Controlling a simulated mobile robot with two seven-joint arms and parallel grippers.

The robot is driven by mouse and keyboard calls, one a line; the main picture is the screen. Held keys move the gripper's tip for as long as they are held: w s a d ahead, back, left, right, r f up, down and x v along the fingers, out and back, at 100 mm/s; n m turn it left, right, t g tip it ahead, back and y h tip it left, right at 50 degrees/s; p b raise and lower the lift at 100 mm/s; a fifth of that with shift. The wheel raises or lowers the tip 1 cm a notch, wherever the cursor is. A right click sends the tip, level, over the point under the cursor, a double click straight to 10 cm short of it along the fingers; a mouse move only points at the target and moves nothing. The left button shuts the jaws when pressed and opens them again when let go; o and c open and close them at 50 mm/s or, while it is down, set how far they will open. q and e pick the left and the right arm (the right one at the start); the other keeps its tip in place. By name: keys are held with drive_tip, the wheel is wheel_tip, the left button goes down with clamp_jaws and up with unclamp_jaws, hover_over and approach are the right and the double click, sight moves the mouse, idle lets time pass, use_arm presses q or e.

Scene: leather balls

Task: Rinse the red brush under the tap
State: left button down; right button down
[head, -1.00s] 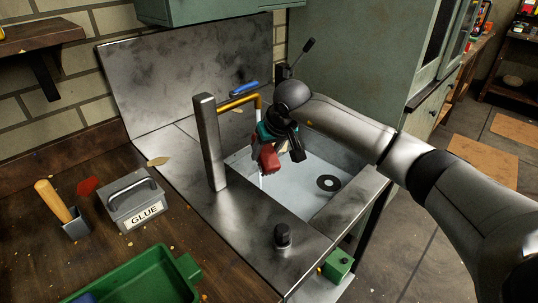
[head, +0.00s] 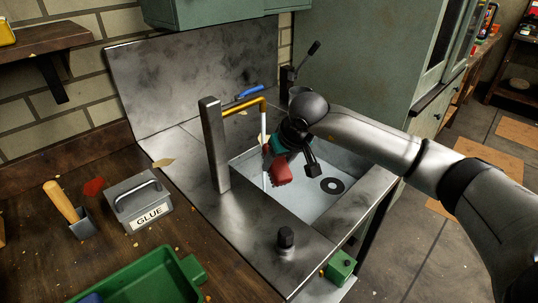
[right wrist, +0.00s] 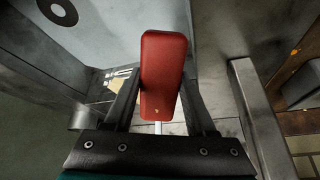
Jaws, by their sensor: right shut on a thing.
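The red brush (head: 279,173) is in my right gripper (head: 291,160), over the sink basin (head: 317,208). In the right wrist view the brush (right wrist: 162,75) stands between the two dark fingers, its broad red face toward the camera. The brass tap (head: 240,106) reaches over the basin from a metal post, and a thin white stream (head: 263,122) falls from it. The stream passes at the brush's left side in the head view; I cannot tell whether it touches the brush. The gripper partly hides the brush's upper part. My left gripper is not in view.
A black lever (head: 307,59) stands behind the sink, near my right arm. A blue object (head: 249,92) lies behind the tap. A black knob (head: 286,238) rises from the front counter. The glue box (head: 140,203) and green tray (head: 140,281) are at left.

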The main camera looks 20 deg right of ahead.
sight(285, 175)
drive_tip(key=shift+s, duration=2.15)
drive_tip(key=shift+s+d+r+p, duration=0.15)
drive_tip(key=shift+s+r+p, duration=0.85)
drive_tip(key=shift+s+r, duration=0.8)
drive_tip(key=shift+s, duration=0.25)
drive_tip(key=shift+s+r, duration=0.2)
drive_tip(key=shift+s, duration=0.25)
